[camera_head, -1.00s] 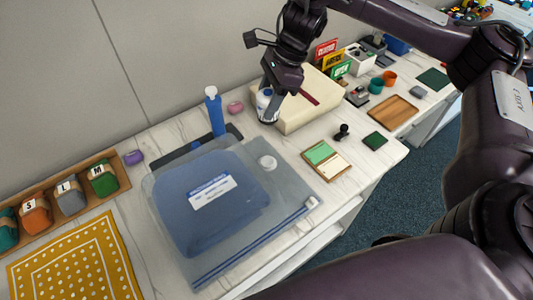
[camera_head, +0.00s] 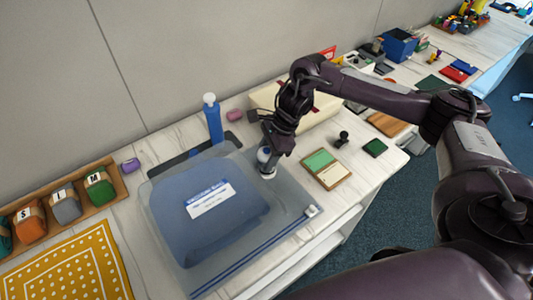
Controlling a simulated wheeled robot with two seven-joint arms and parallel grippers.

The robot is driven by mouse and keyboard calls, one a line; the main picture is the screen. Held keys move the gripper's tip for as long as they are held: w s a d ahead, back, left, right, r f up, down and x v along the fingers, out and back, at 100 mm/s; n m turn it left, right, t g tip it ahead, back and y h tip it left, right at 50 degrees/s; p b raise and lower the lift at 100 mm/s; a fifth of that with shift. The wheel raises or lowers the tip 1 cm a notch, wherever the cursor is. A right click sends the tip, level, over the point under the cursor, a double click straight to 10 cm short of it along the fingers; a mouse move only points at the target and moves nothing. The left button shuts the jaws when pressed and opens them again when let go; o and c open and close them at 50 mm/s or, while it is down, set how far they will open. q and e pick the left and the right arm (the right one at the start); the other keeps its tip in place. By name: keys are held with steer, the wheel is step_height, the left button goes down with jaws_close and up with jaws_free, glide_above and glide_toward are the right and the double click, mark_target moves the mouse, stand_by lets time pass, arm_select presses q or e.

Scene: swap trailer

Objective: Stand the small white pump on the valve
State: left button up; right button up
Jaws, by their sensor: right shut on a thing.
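The small white pump (camera_head: 263,154) is in the jaws of my right gripper (camera_head: 267,168), partly hidden by the fingers. It looks roughly upright. The round white valve (camera_head: 268,175) is on the right part of the clear bag (camera_head: 287,200), directly below the pump and mostly covered by the fingertips. I cannot tell whether the pump touches the valve. The bag lies flat, with a blue folded thing and a white label (camera_head: 209,200) inside. My left gripper is not in view.
A tall blue pump (camera_head: 214,122) stands behind the bag. A cream block (camera_head: 318,118) is behind my right gripper. A yellow dotted cloth (camera_head: 70,265) lies left.

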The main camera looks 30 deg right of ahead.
steer(key=shift+f, duration=0.1)
steer(key=shift+f, duration=0.1)
steer(key=o, duration=1.1)
steer(key=b+v, duration=0.1)
steer(key=v, duration=0.5)
steer(key=shift+w+b, duration=0.15)
steer(key=shift+b, duration=0.2)
steer(key=shift+p+v, duration=0.65)
steer(key=shift+v, duration=2.45)
steer(key=shift+a, duration=0.1)
